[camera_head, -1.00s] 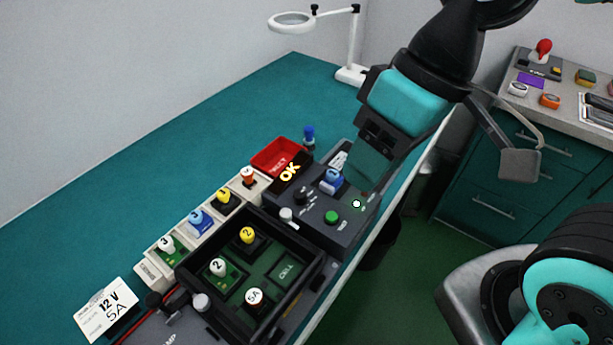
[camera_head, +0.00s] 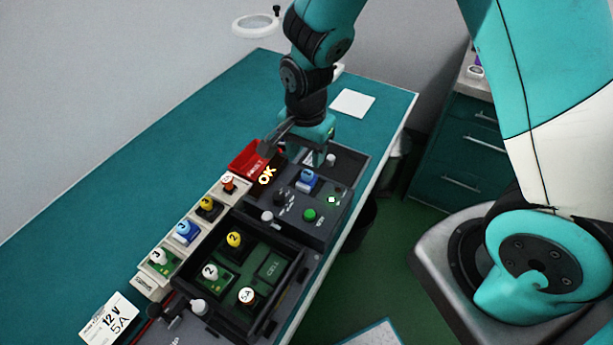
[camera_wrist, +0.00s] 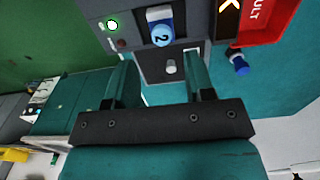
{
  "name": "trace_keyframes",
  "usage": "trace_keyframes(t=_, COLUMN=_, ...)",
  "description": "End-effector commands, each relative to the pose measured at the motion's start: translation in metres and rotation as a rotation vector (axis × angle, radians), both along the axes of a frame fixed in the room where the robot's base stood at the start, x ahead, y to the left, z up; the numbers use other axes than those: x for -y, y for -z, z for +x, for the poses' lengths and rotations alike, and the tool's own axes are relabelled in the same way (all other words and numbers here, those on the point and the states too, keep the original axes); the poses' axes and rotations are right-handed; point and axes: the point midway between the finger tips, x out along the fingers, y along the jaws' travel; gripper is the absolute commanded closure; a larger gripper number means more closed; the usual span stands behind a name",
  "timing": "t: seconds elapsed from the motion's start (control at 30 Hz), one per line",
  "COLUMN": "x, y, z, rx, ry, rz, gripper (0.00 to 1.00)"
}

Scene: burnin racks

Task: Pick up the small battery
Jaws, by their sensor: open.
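No part is labelled as a battery; the blue piece marked 2 (camera_head: 308,180), seated in the grey test unit (camera_head: 335,215), matches the cell type most plausibly. It also shows in the wrist view (camera_wrist: 160,27), ahead of the fingers. My gripper (camera_head: 312,150) is above the far end of the test unit, beyond the blue piece and apart from it. In the wrist view my gripper (camera_wrist: 160,65) is open and empty, with a pale knob (camera_wrist: 170,67) seen between its fingers. A second blue piece (camera_head: 185,232) sits in the pale rack.
The black tray (camera_head: 190,285) holds yellow, white and 5A pieces, with an empty slot marked CELL (camera_head: 270,267). A blue knob (camera_wrist: 238,62) is near the right finger.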

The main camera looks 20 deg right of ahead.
Motion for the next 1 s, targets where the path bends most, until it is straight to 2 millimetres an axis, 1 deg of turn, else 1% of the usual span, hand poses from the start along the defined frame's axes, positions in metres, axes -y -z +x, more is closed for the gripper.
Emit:
trace_keyframes(t=0.03, x=0.0, y=0.009, z=-0.001, rx=-0.007, ry=0.0, rz=-0.002, gripper=0.51)
trace_keyframes(t=0.1, x=0.001, y=0.022, z=-0.001, rx=-0.005, ry=-0.001, rz=-0.001, gripper=0.51)
trace_keyframes(t=0.2, x=0.0, y=0.035, z=-0.001, rx=-0.004, ry=-0.001, rz=-0.001, gripper=0.51)
trace_keyframes(t=0.47, x=0.001, y=0.049, z=0.001, rx=-0.001, ry=-0.001, rz=0.0, gripper=0.51)
trace_keyframes(t=0.8, x=0.004, y=0.089, z=0.004, rx=-0.003, ry=-0.003, rz=0.0, gripper=0.51)
trace_keyframes(t=1.0, x=0.004, y=0.096, z=0.005, rx=0.002, ry=-0.002, rz=0.001, gripper=0.51)
